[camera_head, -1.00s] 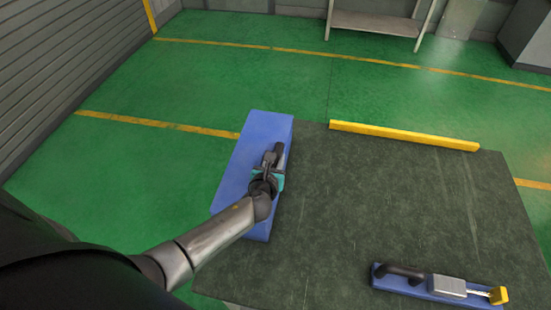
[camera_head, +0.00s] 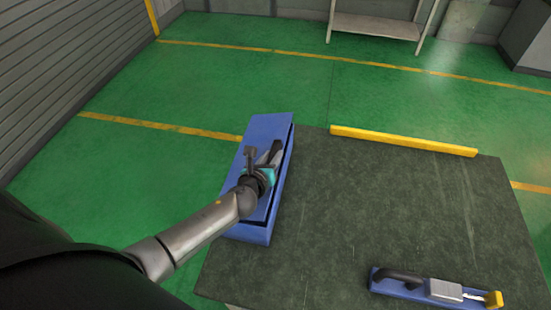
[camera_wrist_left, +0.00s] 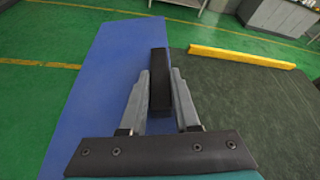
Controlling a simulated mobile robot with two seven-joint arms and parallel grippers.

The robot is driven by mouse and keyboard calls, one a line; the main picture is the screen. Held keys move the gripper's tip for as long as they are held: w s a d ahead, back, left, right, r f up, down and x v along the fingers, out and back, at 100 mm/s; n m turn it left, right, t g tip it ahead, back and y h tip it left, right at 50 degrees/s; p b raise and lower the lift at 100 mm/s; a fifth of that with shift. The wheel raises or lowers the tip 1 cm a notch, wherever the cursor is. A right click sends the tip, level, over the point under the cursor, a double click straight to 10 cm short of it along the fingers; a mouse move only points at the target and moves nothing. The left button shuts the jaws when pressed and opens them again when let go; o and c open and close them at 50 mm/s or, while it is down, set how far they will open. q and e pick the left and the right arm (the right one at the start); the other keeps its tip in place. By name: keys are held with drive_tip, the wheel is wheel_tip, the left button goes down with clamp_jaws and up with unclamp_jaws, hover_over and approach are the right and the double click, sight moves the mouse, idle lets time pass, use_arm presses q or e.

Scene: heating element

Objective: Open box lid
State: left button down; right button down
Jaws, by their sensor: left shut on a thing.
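A blue box (camera_head: 252,234) stands at the left edge of the dark table. Its blue lid (camera_head: 270,124) is tilted, and a dark gap shows along the right side between lid and box. The lid also fills the left middle of the left wrist view (camera_wrist_left: 112,70). My left gripper (camera_head: 265,162) is over the lid. In the left wrist view its fingers (camera_wrist_left: 160,95) are closed on both sides of the black lid handle (camera_wrist_left: 159,65). The inside of the box is hidden. My right gripper is in no view.
A blue holder (camera_head: 405,291) with a black handle, grey block and yellow end lies at the table's front right. A yellow bar (camera_head: 403,141) lines the far table edge. The dark table (camera_head: 390,210) is clear between them.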

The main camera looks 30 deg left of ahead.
sight(254, 162)
use_arm(q)
drive_tip(key=a+r+n+h, duration=0.1)
drive_tip(key=a+r+n, duration=0.1)
drive_tip(key=s+a+r+n+t+h, duration=0.1)
drive_tip(key=a+r+n, duration=0.1)
drive_tip(key=a+r, duration=0.1)
drive_tip(key=shift+s+a+r+n+t+h+b, duration=0.15)
drive_tip(key=shift+s+a+n+t+h+b, duration=0.05)
drive_tip(key=shift+n+t+h+b, duration=0.15)
drive_tip(key=s+a+n+t+h+b, duration=0.1)
drive_tip(key=s+a+n+t+b, duration=0.2)
drive_tip(key=a+n+b, duration=0.5)
drive_tip(key=shift+a+r+h, duration=0.35)
drive_tip(key=shift+a+r, duration=0.1)
drive_tip(key=shift+a, duration=1.25)
drive_tip(key=shift+n+t, duration=0.25)
drive_tip(key=c, duration=0.6)
unclamp_jaws()
drive_tip(key=shift+c, duration=0.2)
drive_tip(key=shift+s, duration=0.1)
